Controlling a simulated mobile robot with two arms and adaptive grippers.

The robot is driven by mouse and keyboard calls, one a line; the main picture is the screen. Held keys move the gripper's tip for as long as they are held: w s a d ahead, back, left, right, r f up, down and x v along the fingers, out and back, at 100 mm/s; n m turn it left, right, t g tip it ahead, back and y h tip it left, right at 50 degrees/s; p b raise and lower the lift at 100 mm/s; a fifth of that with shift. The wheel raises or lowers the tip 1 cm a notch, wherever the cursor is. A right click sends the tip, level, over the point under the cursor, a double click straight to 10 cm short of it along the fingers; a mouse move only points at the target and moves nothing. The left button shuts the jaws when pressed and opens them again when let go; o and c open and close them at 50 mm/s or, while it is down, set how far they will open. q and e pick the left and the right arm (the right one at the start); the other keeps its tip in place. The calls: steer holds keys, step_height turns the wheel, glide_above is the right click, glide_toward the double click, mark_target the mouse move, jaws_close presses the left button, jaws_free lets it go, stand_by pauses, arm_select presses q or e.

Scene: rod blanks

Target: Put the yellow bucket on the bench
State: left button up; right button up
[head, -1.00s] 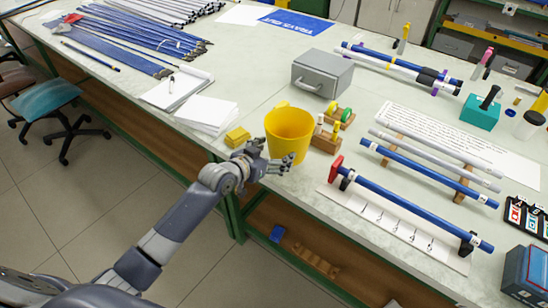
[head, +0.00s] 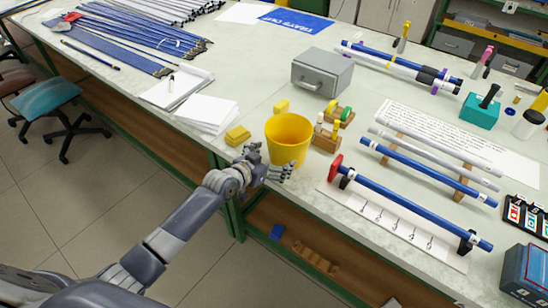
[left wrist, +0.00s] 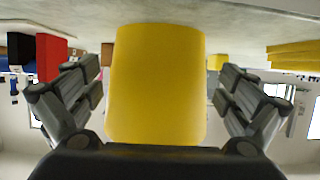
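The yellow bucket (head: 288,144) stands upright on the bench (head: 232,107), near its front edge. My left gripper (head: 273,160) is at the bucket's front left side, low, at the bench edge. In the left wrist view the bucket (left wrist: 158,85) fills the middle, upside down, between the spread fingers. Gaps show between the fingers and the bucket on both sides, so the gripper is open and holds nothing. My right gripper is not in view.
A yellow block (head: 237,135) lies left of the bucket and another (head: 281,106) behind it. A wooden block with rings (head: 326,138) stands close on the right. A grey metal box (head: 322,73) is behind. A red-ended blue rod (head: 405,203) lies to the right.

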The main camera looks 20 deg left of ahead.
arm_select(q)
steer(key=shift+r, duration=0.1)
steer(key=shift+s, duration=0.1)
steer(key=v, duration=1.2)
steer(key=s+a+f+n+g+y, duration=0.15)
steer(key=s+f, duration=0.25)
steer(key=f, duration=0.6)
steer(key=s+a+f+g+y, duration=0.1)
steer(key=s+a+f+g, duration=0.15)
steer(key=f, duration=0.65)
steer(key=s+a+f+n+g+y, duration=0.1)
steer(key=s+a+f, duration=0.25)
steer(key=f, duration=0.65)
steer(key=s+d+f+g, duration=0.2)
steer(key=s+f, duration=0.5)
steer(key=s, duration=0.5)
steer(key=s+d+f+g, duration=0.2)
steer(key=s+f, duration=0.4)
steer(key=s, duration=0.6)
steer(key=s+d+f+g+y, duration=0.1)
steer(key=s+d+f+g, duration=0.1)
steer(key=s+f, duration=0.5)
steer(key=s+m, duration=0.1)
steer(key=s, duration=0.4)
steer(key=shift+s+d+f+g, duration=0.15)
steer(key=shift+d+f+g, duration=0.15)
steer(key=shift+g, duration=0.1)
